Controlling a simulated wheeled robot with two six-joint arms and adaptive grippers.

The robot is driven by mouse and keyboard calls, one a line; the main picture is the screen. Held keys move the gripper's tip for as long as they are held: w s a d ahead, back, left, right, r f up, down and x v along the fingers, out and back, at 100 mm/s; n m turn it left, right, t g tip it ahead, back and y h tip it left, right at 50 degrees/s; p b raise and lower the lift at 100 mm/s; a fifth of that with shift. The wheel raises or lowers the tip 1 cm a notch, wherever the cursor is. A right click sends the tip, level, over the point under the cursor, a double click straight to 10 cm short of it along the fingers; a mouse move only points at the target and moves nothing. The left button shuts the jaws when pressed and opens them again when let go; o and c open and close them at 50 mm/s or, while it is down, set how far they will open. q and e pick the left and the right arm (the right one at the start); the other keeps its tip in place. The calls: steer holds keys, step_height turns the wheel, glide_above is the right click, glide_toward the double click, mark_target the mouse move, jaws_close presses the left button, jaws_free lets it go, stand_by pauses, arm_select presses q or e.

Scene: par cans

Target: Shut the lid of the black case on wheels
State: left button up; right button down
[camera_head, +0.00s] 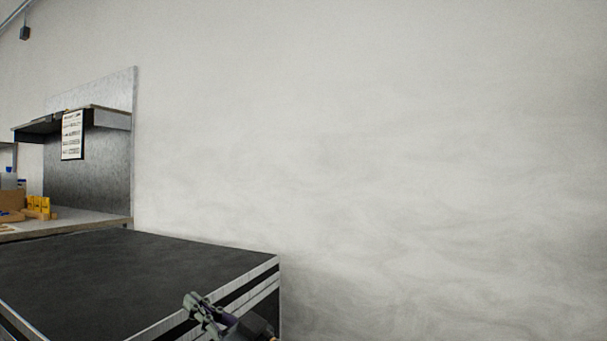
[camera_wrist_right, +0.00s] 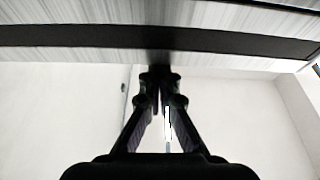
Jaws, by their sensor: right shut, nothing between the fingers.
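The black case (camera_head: 130,275) is at the lower left in the head view, with a flat dark top and silver metal edges. Its lid looks down; silver bands and a dark strip run along its front right side. My right gripper (camera_head: 195,303) is at the case's front edge near the right corner, fingers shut and empty. In the right wrist view the shut fingers (camera_wrist_right: 160,80) reach up to the dark strip between the case's silver bands (camera_wrist_right: 80,57); I cannot tell whether they touch. The case's wheels are hidden. My left gripper is not in view.
A workbench (camera_head: 100,217) with a grey back panel and shelf stands behind the case at left. It holds yellow items (camera_head: 38,207) and a brown box. A printed sheet (camera_head: 73,135) hangs from the shelf. A bare pale wall (camera_head: 400,150) fills the right.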

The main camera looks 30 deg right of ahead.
steer(key=shift+w+f, duration=0.1)
steer(key=shift+f, duration=0.55)
steer(key=r+v, duration=0.1)
steer(key=v, duration=1.1)
steer(key=shift+s, duration=0.2)
